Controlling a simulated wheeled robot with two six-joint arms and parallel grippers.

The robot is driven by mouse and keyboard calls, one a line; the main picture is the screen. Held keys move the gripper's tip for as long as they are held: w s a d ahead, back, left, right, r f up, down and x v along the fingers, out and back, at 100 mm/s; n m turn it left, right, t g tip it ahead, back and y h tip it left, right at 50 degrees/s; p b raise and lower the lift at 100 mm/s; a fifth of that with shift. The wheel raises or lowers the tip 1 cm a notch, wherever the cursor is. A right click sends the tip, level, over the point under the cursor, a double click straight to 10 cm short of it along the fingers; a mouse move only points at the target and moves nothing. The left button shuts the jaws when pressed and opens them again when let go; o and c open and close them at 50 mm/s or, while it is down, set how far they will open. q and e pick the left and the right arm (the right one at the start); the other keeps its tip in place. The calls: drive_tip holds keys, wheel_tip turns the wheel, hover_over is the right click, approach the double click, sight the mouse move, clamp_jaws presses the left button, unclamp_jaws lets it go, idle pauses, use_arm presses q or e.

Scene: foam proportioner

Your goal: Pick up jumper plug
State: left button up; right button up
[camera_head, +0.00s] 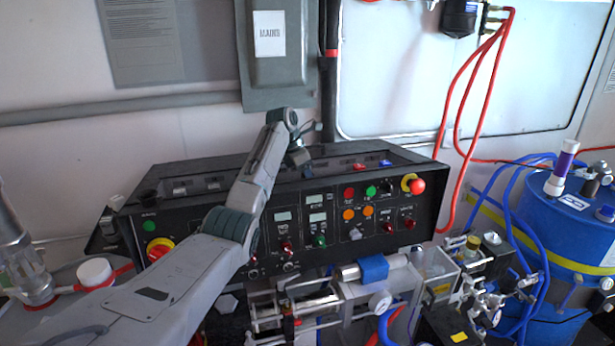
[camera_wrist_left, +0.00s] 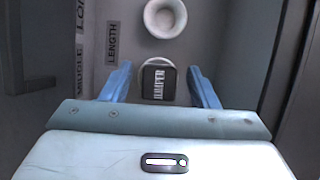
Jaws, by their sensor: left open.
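The jumper plug (camera_wrist_left: 158,80) is a dark block with a white "JUMPER" label. In the left wrist view it sits on a round white base, between the two blue fingers of my left gripper (camera_wrist_left: 160,78). The fingers are open, with a gap on each side of the plug. In the head view my left gripper (camera_head: 299,153) points down over the recessed top of the black control panel (camera_head: 330,195). The plug cannot be made out there, and the arm hides part of the panel. My right gripper is not in view.
A white ring-shaped socket (camera_wrist_left: 165,18) lies beyond the plug, beside a "LENGTH" label (camera_wrist_left: 112,43). Dark walls flank the recess. The panel front carries knobs and a red button (camera_head: 417,186). A blue drum (camera_head: 565,235) with hoses stands at the right.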

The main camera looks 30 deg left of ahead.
use_arm(q)
drive_tip(key=shift+w+f, duration=0.1)
drive_tip(key=shift+f, duration=0.05)
drive_tip(key=shift+c, duration=0.4)
drive_tip(key=c, duration=1)
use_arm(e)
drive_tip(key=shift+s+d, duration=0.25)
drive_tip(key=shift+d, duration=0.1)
use_arm(q)
drive_tip(key=shift+r, duration=0.2)
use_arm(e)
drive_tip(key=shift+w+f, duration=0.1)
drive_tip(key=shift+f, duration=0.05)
